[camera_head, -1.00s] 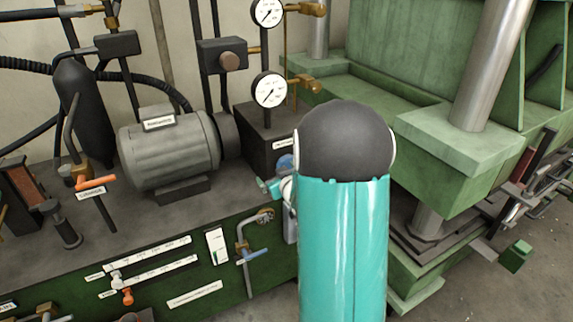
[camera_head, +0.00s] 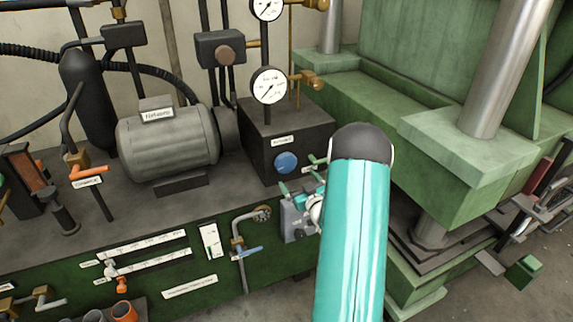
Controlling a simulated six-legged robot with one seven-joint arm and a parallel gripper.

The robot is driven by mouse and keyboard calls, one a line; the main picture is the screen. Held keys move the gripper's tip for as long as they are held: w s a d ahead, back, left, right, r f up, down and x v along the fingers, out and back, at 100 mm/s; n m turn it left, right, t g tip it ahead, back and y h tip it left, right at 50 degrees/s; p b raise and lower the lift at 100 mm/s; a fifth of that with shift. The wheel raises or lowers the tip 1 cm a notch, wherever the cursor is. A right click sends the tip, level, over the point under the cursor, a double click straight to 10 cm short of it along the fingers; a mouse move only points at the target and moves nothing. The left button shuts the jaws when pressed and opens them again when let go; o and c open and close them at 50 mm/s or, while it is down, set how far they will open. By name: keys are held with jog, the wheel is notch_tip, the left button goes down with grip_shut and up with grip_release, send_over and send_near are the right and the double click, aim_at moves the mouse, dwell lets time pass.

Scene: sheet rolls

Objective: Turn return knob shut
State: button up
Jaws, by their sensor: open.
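A round blue knob (camera_head: 286,162) sits on the front of a dark box (camera_head: 259,156), under a small white label that is too small to read surely. I take it for the return knob. My gripper (camera_head: 300,174) is just right of and below the knob in the picture, with its small teal finger parts apart and nothing seen between them. The fingers look apart from the knob, but the depth gap is hard to tell. My teal and dark arm hides part of the gripper and the area to its right.
A grey motor (camera_head: 167,140) stands left of the box. Two pressure gauges, the lower one (camera_head: 269,86), rise above it with brass valves. A pipe with a blue lever (camera_head: 247,253) is on the green front panel. The green press (camera_head: 450,170) fills the right.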

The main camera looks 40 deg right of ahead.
aim_at(287, 165)
jog(key=x, duration=1.1)
jog(key=shift+f, duration=0.1)
jog(key=c, duration=1)
